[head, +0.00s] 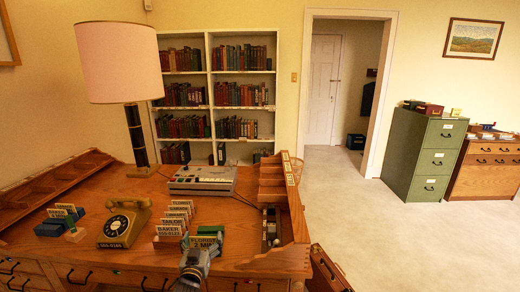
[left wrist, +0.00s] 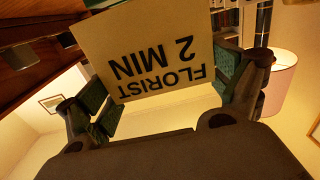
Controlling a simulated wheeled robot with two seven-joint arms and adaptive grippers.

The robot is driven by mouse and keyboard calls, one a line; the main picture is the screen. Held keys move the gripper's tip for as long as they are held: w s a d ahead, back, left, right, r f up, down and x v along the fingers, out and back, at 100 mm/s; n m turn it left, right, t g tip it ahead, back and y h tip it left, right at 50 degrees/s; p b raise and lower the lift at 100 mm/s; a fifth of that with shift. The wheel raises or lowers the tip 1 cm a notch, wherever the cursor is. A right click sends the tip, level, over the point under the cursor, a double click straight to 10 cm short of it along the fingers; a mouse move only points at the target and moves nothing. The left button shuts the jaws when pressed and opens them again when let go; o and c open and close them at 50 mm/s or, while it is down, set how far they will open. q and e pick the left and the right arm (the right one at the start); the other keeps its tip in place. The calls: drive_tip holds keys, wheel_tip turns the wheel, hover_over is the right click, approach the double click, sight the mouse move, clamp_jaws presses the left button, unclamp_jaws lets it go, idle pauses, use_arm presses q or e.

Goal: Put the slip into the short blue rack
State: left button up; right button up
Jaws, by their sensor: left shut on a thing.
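The slip (head: 203,242) is a cream card that reads FLORIST 2 MIN. My left gripper (head: 202,248) is shut on it at the front of the desk, with the green finger pads at its two side edges. In the left wrist view the slip (left wrist: 150,50) appears upside down between the pads. The short blue rack (head: 48,229) stands at the desk's left, well left of the gripper, with cream cards in it, one reading BAKER. My right gripper is not in view.
A yellow dial telephone (head: 124,224) stands between the blue rack and a reddish rack (head: 168,242) of several cards. A grey machine (head: 202,180) and a pink-shaded lamp (head: 120,62) stand behind. A wooden tray unit (head: 290,220) bounds the desk's right side.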

sight(204, 244)
use_arm(q)
drive_tip(key=s+a+f+p, duration=0.1)
drive_tip(key=s+f, duration=0.4)
drive_tip(key=s, duration=1.2)
drive_tip(key=shift+s+a+f+p, duration=0.2)
drive_tip(key=shift+s+f+p, duration=0.1)
drive_tip(key=shift+p, duration=0.45)
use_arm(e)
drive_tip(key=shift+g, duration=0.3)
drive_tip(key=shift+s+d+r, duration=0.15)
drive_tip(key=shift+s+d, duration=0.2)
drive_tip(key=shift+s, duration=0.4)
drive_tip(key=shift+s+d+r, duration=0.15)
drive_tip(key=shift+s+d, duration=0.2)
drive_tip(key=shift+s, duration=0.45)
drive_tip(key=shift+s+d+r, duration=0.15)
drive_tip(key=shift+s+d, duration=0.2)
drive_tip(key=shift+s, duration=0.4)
use_arm(q)
drive_tip(key=shift+w, duration=0.15)
